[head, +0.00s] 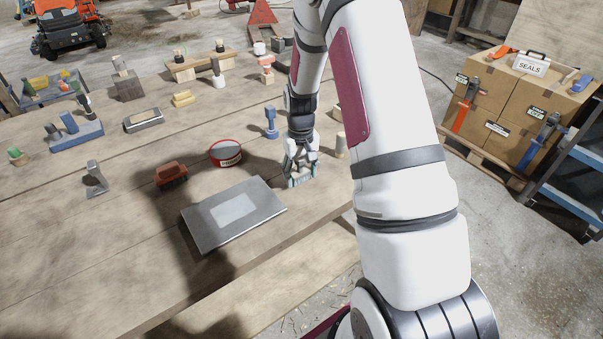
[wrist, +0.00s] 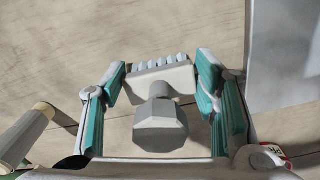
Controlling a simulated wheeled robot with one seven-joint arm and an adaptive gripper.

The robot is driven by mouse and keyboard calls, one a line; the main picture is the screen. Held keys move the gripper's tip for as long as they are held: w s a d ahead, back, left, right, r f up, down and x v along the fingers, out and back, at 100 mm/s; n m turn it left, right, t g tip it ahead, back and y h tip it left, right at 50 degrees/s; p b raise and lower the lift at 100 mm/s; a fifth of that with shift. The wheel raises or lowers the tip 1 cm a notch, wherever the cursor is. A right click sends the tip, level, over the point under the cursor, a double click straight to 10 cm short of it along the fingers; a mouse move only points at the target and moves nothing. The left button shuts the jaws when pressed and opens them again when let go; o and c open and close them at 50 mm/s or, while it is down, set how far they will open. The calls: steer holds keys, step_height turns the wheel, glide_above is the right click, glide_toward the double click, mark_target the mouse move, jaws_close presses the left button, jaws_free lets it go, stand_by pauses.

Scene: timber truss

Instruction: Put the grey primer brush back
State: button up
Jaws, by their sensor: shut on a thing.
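My gripper (head: 300,174) is at the near right part of the timber table, just right of a flat grey plate. In the wrist view its teal fingers (wrist: 162,88) are shut on the grey primer brush (wrist: 160,122), one finger at each side of its wide head. The brush's faceted grey handle end faces the wrist camera, and a row of pale bristles (wrist: 160,62) shows at its far edge. In the head view the brush is mostly hidden by the fingers. I cannot tell whether the bristles touch the table.
The grey plate (head: 215,231) lies left of my gripper, with a red tin (head: 226,155) behind it. A blue item (head: 271,124) and a pale cylinder (head: 341,146) stand close by. A red-brown object (head: 171,174) and a grey stand (head: 95,180) are further left. The front left tabletop is clear.

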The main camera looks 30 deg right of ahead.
steer(key=shift+f, duration=0.25)
steer(key=shift+f, duration=0.15)
steer(key=o, duration=1.1)
